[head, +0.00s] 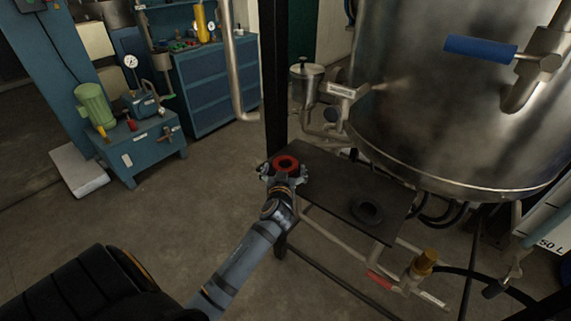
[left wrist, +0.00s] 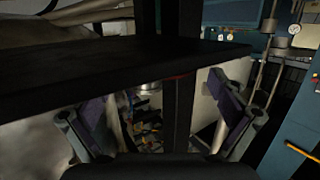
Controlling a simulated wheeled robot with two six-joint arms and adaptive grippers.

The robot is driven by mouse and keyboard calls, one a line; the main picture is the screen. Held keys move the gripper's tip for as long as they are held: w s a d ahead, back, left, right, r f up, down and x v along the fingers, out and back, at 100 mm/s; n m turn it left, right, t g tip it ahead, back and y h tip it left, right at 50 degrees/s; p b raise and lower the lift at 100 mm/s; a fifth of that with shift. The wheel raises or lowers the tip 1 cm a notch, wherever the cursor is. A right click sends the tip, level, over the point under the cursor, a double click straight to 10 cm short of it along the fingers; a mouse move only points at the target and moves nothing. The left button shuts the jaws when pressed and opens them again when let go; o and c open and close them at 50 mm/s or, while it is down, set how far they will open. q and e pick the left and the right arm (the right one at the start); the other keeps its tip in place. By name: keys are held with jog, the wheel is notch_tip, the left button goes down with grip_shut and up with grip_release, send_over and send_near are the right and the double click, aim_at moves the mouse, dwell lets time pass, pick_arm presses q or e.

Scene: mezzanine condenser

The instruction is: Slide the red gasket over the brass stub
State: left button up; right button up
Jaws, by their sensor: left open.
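The red gasket (head: 287,163) is a thick ring at the left corner of a dark shelf, just beyond my left gripper (head: 284,175). A thin red sliver (left wrist: 180,76), likely its edge, shows along the dark plate in the left wrist view. My left gripper is open there, its two fingers (left wrist: 162,112) wide apart with nothing clearly between them. Whether a finger touches the gasket I cannot tell. A brass-coloured upright piece (head: 427,259), likely the brass stub, stands on pipework at lower right, well apart from the gasket. My right gripper is not in view.
The dark shelf (head: 335,184) carries a black ring (head: 367,211). A large steel vessel (head: 450,110) overhangs it behind and right. A dark upright post (head: 273,75) stands behind the gasket. A red-handled valve (head: 380,280) is near the brass piece.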

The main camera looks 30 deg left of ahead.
pick_arm(q)
jog(key=shift+x, duration=1.05)
jog(key=shift+s, duration=0.1)
jog(key=shift+d, duration=0.1)
jog(key=shift+c, duration=0.9)
jog(key=c, duration=0.7)
jog(key=shift+c, duration=0.8)
